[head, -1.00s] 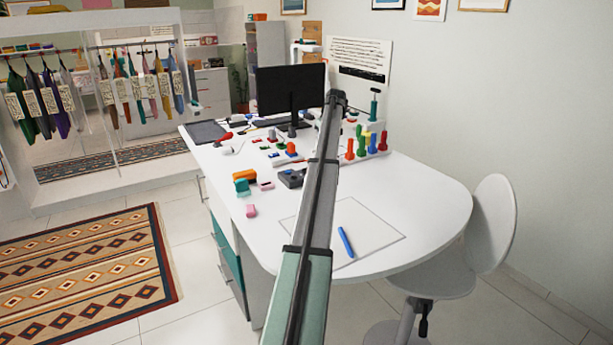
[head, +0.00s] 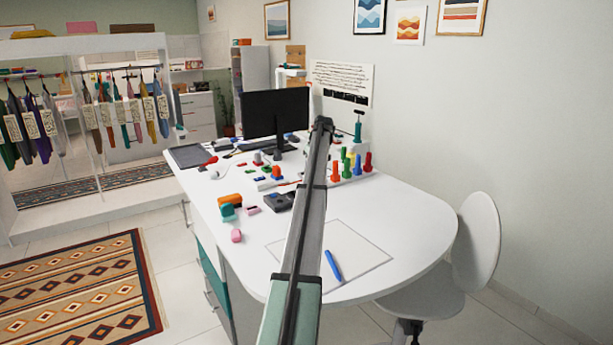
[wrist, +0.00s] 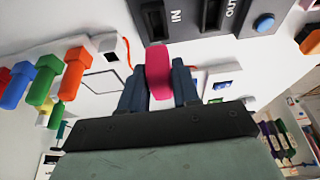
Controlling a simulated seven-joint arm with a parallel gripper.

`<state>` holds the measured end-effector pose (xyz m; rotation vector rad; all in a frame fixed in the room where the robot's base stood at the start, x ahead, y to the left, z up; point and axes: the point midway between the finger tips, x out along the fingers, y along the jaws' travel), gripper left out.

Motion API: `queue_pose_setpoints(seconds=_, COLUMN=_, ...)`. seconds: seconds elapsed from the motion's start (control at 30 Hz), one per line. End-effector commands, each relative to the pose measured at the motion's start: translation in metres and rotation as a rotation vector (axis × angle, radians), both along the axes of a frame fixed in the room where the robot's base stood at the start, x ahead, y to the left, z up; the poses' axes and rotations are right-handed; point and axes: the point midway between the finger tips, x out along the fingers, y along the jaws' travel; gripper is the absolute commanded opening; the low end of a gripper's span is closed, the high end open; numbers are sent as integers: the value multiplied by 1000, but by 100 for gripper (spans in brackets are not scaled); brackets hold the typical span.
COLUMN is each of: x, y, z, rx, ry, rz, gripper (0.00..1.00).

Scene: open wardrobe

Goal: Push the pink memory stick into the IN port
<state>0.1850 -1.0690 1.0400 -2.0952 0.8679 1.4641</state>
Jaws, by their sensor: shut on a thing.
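In the wrist view my gripper (wrist: 160,88) is shut on the pink memory stick (wrist: 158,68), which stands out between the two dark blue fingers. The IN port (wrist: 153,20) is a dark slot in a dark grey panel at the top, marked "IN". The stick's far end overlaps or lies just short of the slot's near end in the picture; I cannot tell whether it touches or enters. The OUT port (wrist: 211,14) is beside it on the right. In the head view my arm hides the gripper and the held stick.
A blue button (wrist: 263,23) is right of the OUT port. Several coloured pegs (wrist: 43,82) stand at the left of the wrist view. In the head view the white desk (head: 405,225) holds a monitor (head: 277,112), a blue pen (head: 333,265) and loose pink pieces (head: 236,236) near its left edge.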

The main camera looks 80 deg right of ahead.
Motion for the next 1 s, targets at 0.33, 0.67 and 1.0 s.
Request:
queue_pose_setpoints(seconds=0.33, x=0, y=0, z=-23, rx=-1, ry=-1, rz=0, gripper=0)
queue_pose_setpoints(seconds=0.67, x=0, y=0, z=-42, rx=-1, ry=-2, rz=0, gripper=0)
queue_pose_setpoints(seconds=1.0, x=0, y=0, z=-43, rx=-1, ry=-1, rz=0, gripper=0)
